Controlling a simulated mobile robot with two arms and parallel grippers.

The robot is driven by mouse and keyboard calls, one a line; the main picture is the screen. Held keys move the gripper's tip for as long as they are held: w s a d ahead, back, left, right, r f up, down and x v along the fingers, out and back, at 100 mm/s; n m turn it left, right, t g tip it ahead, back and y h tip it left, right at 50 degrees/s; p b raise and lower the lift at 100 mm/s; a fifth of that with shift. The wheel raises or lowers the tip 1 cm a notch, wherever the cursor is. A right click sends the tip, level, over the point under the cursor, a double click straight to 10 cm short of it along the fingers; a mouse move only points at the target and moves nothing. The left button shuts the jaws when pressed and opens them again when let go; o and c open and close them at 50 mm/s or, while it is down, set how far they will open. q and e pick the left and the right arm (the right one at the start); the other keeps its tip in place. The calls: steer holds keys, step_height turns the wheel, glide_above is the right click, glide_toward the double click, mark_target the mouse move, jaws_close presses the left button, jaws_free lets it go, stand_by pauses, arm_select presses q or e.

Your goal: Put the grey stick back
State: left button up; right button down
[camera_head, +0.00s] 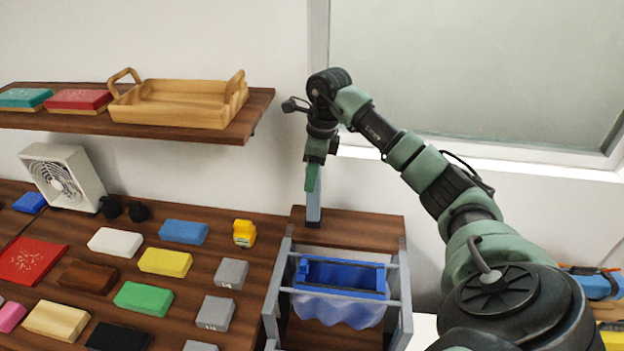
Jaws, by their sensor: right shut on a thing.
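My right gripper (313,178) points down at the middle of the view and is shut on a grey stick (314,212). The stick hangs roughly upright below the fingers, its upper part hidden by them. Its lower end shows against the back part of a wooden surface (360,232); I cannot tell whether it touches. Grey blocks (231,273) (215,313) lie in a column on the counter to the left. My left gripper is not in view.
A blue bin (340,277) hangs in a grey frame (405,275) just in front of the stick. Coloured blocks, a yellow toy (244,233) and a white fan (62,180) stand on the counter (215,255). A wooden tray (178,104) sits on the upper left shelf (235,130).

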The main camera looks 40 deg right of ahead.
steer(key=shift+f, duration=0.85)
steer(key=shift+f, duration=0.15)
steer(key=c, duration=1)
jaws_free()
steer(key=shift+c, duration=0.2)
